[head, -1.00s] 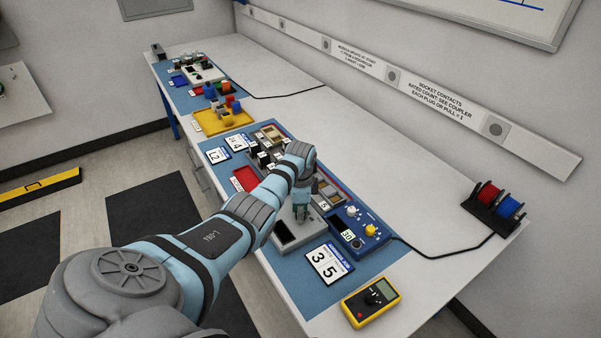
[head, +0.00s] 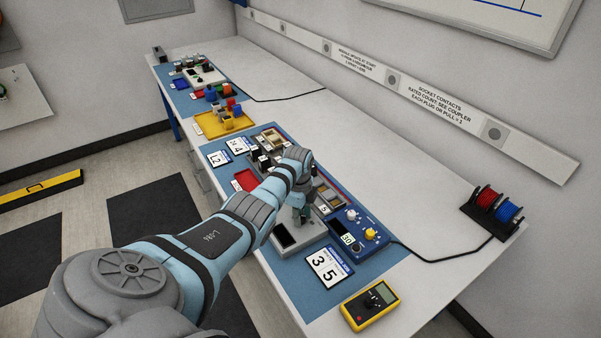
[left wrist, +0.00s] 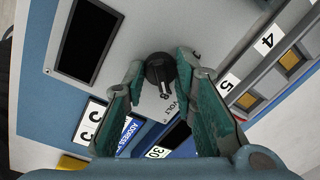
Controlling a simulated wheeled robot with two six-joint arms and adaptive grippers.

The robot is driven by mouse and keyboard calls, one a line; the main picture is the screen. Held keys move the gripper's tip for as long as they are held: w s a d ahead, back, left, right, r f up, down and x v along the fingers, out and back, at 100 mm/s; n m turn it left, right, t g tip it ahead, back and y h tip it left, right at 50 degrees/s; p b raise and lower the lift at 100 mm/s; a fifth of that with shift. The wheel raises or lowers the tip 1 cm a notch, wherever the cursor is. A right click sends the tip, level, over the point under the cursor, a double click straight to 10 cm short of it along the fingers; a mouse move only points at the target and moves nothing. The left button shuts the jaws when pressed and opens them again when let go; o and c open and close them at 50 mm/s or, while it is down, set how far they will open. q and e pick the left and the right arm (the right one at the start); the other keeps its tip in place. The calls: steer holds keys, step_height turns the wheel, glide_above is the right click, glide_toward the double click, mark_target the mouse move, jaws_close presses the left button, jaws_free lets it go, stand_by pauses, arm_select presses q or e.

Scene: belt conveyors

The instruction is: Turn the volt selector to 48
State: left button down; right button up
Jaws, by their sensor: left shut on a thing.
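Other scale marks are partly hidden by the fingers. My left gripper (left wrist: 161,75) is shut on the knob, one green-padded finger on each side. In the head view my left gripper (head: 301,213) is over the grey unit (head: 288,247), and the knob is hidden there. My right gripper is not in view.
A blue power supply (head: 360,248) with a yellow knob stands just right of the gripper. A card reading 35 (head: 329,267) and a yellow multimeter (head: 370,306) lie in front. Wire spools (head: 497,203) stand at the right.

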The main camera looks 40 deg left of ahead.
arm_select(q)
steer(key=c, duration=1.3)
jaws_free()
step_height(320, 180, up, 12)
steer(key=shift+s, duration=0.35)
steer(key=shift+d, duration=0.1)
